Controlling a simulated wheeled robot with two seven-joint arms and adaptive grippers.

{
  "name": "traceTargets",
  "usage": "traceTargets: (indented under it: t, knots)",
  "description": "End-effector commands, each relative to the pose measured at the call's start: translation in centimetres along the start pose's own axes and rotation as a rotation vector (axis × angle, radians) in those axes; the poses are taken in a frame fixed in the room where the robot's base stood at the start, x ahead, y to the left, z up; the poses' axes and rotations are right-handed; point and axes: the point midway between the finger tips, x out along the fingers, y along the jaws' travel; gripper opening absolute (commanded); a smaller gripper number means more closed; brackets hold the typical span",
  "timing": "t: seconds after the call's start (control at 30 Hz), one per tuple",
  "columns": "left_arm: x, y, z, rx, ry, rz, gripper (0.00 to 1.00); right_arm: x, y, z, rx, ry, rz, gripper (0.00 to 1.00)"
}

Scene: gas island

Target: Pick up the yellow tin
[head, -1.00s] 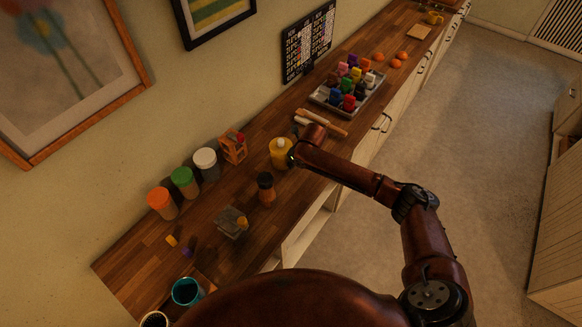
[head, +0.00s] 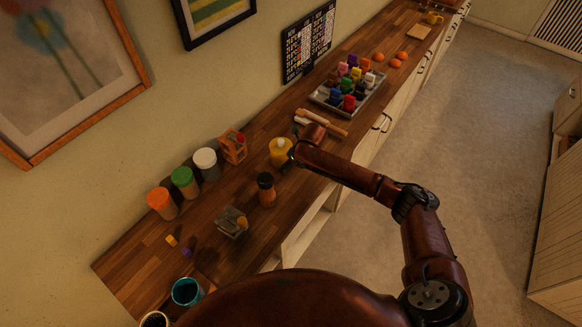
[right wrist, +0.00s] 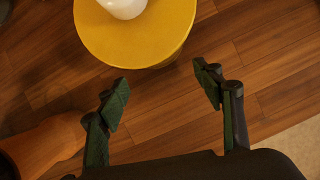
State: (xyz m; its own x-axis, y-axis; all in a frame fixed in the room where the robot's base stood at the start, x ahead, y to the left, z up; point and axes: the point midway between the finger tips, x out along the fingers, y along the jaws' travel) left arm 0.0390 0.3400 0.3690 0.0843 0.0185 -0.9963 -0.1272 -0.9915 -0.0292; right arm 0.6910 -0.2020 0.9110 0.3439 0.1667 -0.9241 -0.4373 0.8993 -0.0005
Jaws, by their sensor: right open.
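The yellow tin (head: 280,152) stands upright on the wooden counter, beside my right gripper (head: 293,156). The right wrist view shows the tin (right wrist: 140,45) from above, with a white knob on its round yellow top. In that view my right gripper (right wrist: 163,88) is open and empty. Its two fingertips are spread wide and point toward the tin, which lies just beyond them and not between them. In the head view my right arm hides part of the gripper. My left gripper does not show.
A dark-capped orange shaker (head: 267,190) stands near the tin. Jars with orange, green and white lids (head: 183,182) and a wooden rack (head: 233,146) line the wall side. A rolling pin (head: 324,122) and a tray of coloured pieces (head: 365,104) lie beyond.

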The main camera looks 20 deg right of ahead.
Motion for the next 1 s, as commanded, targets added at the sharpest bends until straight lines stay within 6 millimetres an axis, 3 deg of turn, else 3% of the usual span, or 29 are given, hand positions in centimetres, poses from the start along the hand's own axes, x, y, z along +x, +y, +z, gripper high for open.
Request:
traceTargets:
  t: [0.3, 0.63, 1.0]
  knots:
    - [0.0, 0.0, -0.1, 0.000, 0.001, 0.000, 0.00, 0.0, 0.0, 0.0, 0.000, 0.000, 0.000, 0.84]
    - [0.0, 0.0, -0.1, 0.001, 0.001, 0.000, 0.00, -0.2, 0.0, 0.0, 0.000, -0.001, 0.000, 0.84]
    - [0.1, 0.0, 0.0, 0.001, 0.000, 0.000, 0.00, -5.1, 0.2, -0.1, -0.002, -0.002, -0.002, 0.84]
